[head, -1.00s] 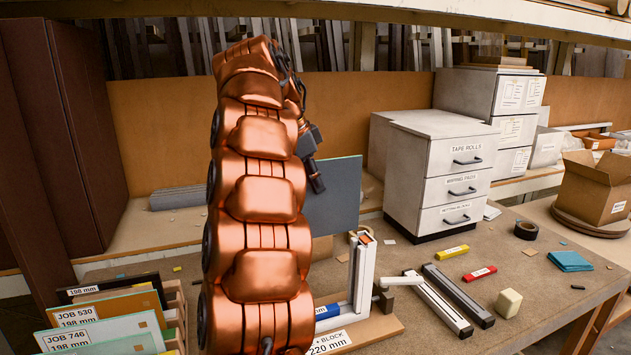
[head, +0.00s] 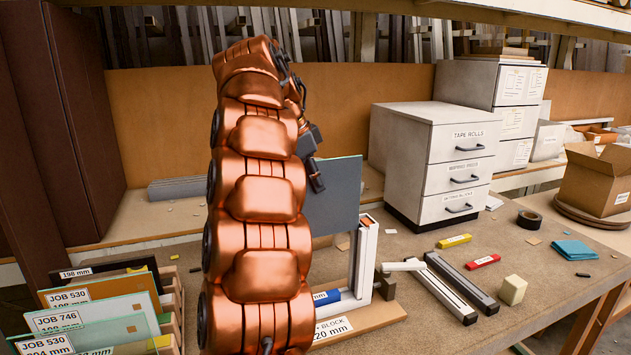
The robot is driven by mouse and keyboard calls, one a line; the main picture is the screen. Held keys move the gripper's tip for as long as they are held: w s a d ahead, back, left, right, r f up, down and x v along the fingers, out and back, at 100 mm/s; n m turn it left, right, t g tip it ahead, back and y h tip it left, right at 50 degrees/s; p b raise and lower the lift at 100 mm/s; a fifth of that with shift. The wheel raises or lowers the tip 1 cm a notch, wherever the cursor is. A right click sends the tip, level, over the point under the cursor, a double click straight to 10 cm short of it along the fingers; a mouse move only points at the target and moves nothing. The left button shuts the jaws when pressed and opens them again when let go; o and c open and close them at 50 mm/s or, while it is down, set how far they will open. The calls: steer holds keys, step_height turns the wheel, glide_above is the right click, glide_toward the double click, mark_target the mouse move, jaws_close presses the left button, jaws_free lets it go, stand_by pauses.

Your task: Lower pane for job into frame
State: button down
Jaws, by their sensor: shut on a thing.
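My gripper (head: 316,176) is shut on a dark grey pane (head: 336,200) with a thin greenish edge. It holds the pane upright above the bench, right of my copper arm, which hides the pane's left part. A white frame (head: 366,262) stands on a wooden base (head: 368,325) with a label ending in "BLOCK" and "20 mm". The pane's lower right corner overlaps the frame's upper end in the picture; I cannot tell whether they touch. A blue piece (head: 333,296) lies by the frame's foot. The frame's left side is hidden behind my arm.
A rack (head: 172,318) at lower left holds panes labelled JOB 530 and JOB 746. A drawer cabinet (head: 425,160) stands behind the frame. Rails (head: 452,288), a yellow block (head: 453,241), a red block (head: 482,261) and a cream block (head: 512,290) lie to the right.

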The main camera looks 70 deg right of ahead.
mark_target(316, 161)
step_height(316, 161, down, 18)
steer(key=b, duration=1.8)
steer(key=c, duration=1.2)
jaws_free()
steer(key=shift+c, duration=0.2)
steer(key=shift+f, duration=0.1)
step_height(316, 161, up, 25)
steer(key=p, duration=2.5)
steer(key=shift+f, duration=0.15)
steer(key=shift+s, duration=0.1)
steer(key=shift+f, duration=0.1)
